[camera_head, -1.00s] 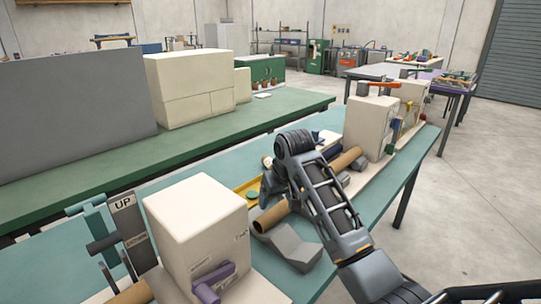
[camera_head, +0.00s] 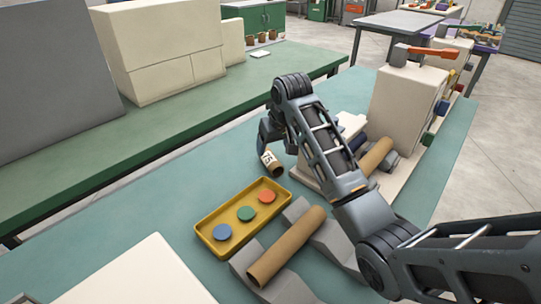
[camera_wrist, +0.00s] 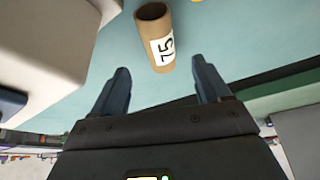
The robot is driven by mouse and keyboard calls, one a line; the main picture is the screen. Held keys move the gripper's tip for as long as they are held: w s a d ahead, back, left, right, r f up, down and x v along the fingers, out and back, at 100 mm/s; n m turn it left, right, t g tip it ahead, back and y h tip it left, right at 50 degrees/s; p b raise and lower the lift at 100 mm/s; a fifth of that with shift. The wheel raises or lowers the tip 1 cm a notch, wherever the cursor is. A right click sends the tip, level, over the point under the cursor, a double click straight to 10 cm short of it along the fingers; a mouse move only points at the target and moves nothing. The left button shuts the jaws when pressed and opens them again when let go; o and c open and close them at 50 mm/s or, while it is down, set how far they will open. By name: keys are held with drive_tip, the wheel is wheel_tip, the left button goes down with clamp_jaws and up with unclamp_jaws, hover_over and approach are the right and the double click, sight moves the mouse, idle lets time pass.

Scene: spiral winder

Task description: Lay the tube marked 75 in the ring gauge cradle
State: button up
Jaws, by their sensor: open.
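A short brown cardboard tube with a white label reading 75 (camera_head: 275,170) is just below my gripper (camera_head: 268,138) in the head view. In the wrist view the tube (camera_wrist: 152,30) lies ahead, label facing me, with its near end close to the gap between my two fingertips (camera_wrist: 159,70). My gripper is open and does not hold it. I cannot tell whether the tube stands or hangs clear of the bench. A grey cradle (camera_head: 335,240) bears a longer plain brown tube (camera_head: 287,247). I cannot tell if this is the ring gauge cradle.
A yellow tray (camera_head: 207,228) with blue, green and orange discs lies left of the cradle. Another brown tube (camera_head: 376,155) lies beside a cream machine (camera_head: 405,100), partly behind my arm. The teal bench (camera_head: 150,205) is clear left of the tray.

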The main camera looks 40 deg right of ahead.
sight(272, 157)
drive_tip(key=shift+x, duration=3.6)
drive_tip(key=shift+s+a+f+p, duration=0.1)
drive_tip(key=shift+s+f+p, duration=0.1)
drive_tip(key=shift+f+p, duration=0.15)
drive_tip(key=shift+r, duration=0.1)
drive_tip(key=c, duration=1.1)
